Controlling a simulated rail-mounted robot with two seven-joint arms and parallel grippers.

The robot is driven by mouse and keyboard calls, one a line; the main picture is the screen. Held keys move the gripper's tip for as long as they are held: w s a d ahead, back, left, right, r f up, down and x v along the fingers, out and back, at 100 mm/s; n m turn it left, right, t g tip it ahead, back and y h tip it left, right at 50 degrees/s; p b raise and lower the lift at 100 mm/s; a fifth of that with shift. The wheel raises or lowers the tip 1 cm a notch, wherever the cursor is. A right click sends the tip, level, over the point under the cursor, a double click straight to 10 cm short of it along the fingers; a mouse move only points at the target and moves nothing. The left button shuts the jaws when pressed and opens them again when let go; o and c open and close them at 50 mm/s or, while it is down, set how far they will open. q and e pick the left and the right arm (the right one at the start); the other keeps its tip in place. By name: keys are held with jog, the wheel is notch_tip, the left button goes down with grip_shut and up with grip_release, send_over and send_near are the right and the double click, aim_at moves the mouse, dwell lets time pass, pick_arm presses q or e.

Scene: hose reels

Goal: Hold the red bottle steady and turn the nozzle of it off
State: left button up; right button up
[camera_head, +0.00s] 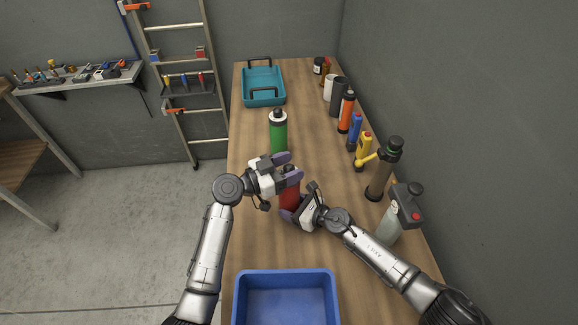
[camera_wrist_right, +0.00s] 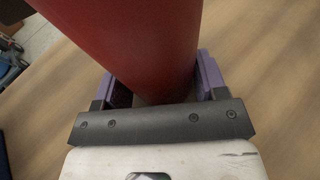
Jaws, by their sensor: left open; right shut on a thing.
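The red bottle (camera_head: 289,196) stands upright on the wooden bench, between my two grippers. It also fills the upper middle of the right wrist view (camera_wrist_right: 135,40). My right gripper (camera_head: 290,213) is shut on the lower part of the bottle, with a purple finger pad on each side of it. My left gripper (camera_head: 288,167) is open at the top of the bottle, its fingers on either side of the dark nozzle (camera_head: 289,170). The nozzle is partly hidden by the left fingers, and I cannot tell whether they touch it.
A green bottle (camera_head: 278,136) stands just behind my left gripper. A teal tray (camera_head: 263,87) is at the back and a blue bin (camera_head: 286,297) at the front. Several bottles, a yellow-handled pump (camera_head: 380,172) and a grey sprayer (camera_head: 396,220) line the right side by the wall.

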pick_arm(q)
jog(key=shift+c, duration=0.3)
jog(key=c, duration=0.9)
jog(key=shift+f, duration=0.1)
jog(key=m+g, duration=0.1)
jog(key=g, duration=0.1)
jog(key=m+g+h, duration=0.1)
jog(key=m+g, duration=0.1)
jog(key=g, duration=0.1)
jog(key=shift+w+m+g+h, duration=0.1)
jog(key=shift+m+g+h, duration=0.2)
jog(key=shift+m+g, duration=1.6)
jog(key=shift+g, duration=0.8)
jog(key=shift+m+g, duration=0.3)
jog(key=shift+g, duration=0.3)
jog(key=o, duration=1)
jog(key=shift+c, duration=0.2)
